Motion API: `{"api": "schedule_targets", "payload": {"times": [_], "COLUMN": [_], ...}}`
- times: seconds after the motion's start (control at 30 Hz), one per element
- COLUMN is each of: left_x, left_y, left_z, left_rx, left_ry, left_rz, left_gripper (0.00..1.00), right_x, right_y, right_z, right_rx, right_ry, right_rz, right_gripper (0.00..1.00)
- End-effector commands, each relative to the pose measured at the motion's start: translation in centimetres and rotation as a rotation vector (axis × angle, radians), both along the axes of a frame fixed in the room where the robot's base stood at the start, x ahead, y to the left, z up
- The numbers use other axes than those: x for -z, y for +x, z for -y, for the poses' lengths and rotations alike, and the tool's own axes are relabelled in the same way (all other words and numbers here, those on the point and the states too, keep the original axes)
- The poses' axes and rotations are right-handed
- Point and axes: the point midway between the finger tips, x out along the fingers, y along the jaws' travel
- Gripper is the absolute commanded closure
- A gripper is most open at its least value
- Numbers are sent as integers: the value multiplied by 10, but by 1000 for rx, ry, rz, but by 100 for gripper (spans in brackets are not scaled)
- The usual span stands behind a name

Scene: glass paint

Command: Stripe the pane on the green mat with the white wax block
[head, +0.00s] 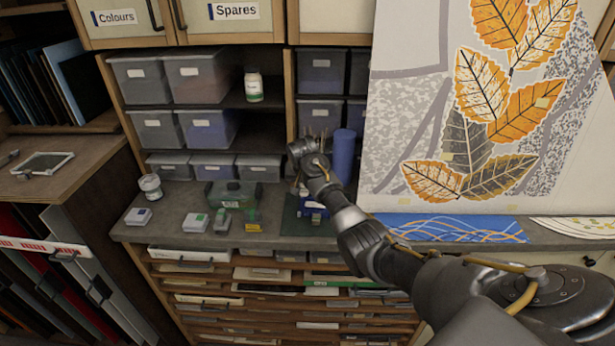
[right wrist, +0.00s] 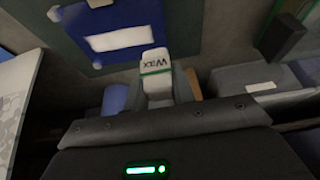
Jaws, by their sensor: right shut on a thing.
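In the right wrist view a white block with a green band and the word "Wax" (right wrist: 155,62) stands between the jaws of my right gripper (right wrist: 157,85), which is shut on it. Beyond the block lies a blue pane (right wrist: 85,17) with a white, soft-edged rectangular patch on it. The pane lies on the dark green mat (right wrist: 55,45). I cannot tell whether the block touches anything below it. In the head view the mat (head: 292,226) and pane (head: 313,207) are partly hidden behind my right arm, and my fingertips are not clear. My left gripper is not in view.
Several small blocks, including a yellow and green one (head: 253,222), lie left of the mat. Behind them stand a green box (head: 230,194) and a jar (head: 150,186). A blue cylinder (head: 343,155) stands behind my arm. A leaf-patterned panel (head: 415,130) rises at right.

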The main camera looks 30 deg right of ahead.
Motion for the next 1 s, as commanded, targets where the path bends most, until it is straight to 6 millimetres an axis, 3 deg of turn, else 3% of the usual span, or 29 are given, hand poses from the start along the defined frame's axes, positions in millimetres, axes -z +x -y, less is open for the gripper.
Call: {"api": "schedule_targets", "payload": {"times": [0.4,1.0], "left_x": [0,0], "left_y": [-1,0], "left_z": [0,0], "left_rx": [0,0], "left_ry": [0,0], "left_rz": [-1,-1], "left_gripper": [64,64], "right_x": [-35,-37], "right_y": [8,8], "right_z": [-14,-14], "right_rx": [-21,-22], "right_ry": [-1,0], "right_rz": [1,0], "right_gripper": [98,98]}}
